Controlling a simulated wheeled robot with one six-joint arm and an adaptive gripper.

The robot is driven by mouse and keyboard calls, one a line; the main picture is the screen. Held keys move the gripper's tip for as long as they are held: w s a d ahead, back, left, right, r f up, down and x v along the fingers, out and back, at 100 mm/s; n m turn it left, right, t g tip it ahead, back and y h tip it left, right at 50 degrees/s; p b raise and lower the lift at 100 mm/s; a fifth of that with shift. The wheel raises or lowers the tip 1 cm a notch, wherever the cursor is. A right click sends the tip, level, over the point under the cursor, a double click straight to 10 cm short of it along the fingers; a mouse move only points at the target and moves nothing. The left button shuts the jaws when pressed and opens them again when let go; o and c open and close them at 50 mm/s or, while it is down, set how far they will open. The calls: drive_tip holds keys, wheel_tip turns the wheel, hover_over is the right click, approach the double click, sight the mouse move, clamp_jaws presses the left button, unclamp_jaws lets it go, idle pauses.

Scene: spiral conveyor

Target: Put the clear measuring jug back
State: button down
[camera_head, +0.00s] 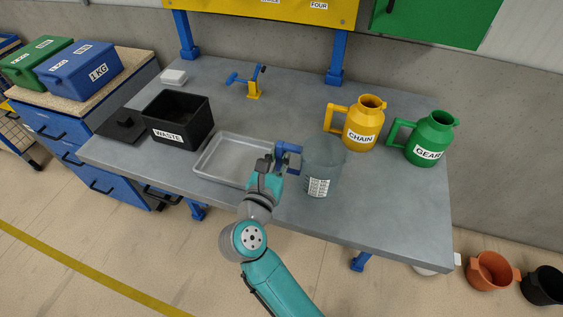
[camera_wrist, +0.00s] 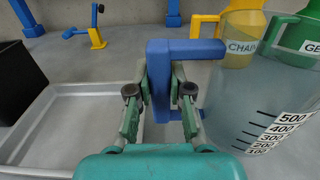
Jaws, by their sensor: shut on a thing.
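The clear measuring jug (camera_head: 322,166) stands upright over the grey table, just right of the metal tray. It has a blue handle (camera_head: 287,150) on its left side and a white scale label. I cannot tell whether its base touches the table. My gripper (camera_head: 266,170) is at the handle. In the wrist view my gripper (camera_wrist: 160,100) has its two fingers on either side of the blue handle (camera_wrist: 160,85), shut on it. The clear jug body (camera_wrist: 262,95) fills the right of that view, with its printed numbers facing me.
A metal tray (camera_head: 207,174) lies left of the jug. A black WASTE bin (camera_head: 188,138) stands beyond it. The yellow CHAIN jug (camera_head: 361,133) and green GEARS jug (camera_head: 433,140) stand behind and to the right. The table's right front (camera_head: 400,215) is clear.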

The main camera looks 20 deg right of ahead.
sight(279, 165)
drive_tip(key=shift+f, duration=1.7)
drive_tip(key=c, duration=1.1)
unclamp_jaws()
drive_tip(key=shift+r, duration=0.1)
drive_tip(key=shift+s+a+r, duration=0.1)
drive_tip(key=shift+a, duration=0.05)
drive_tip(key=v, duration=1.1)
drive_tip(key=shift+s+a, duration=0.15)
drive_tip(key=shift+s, duration=0.2)
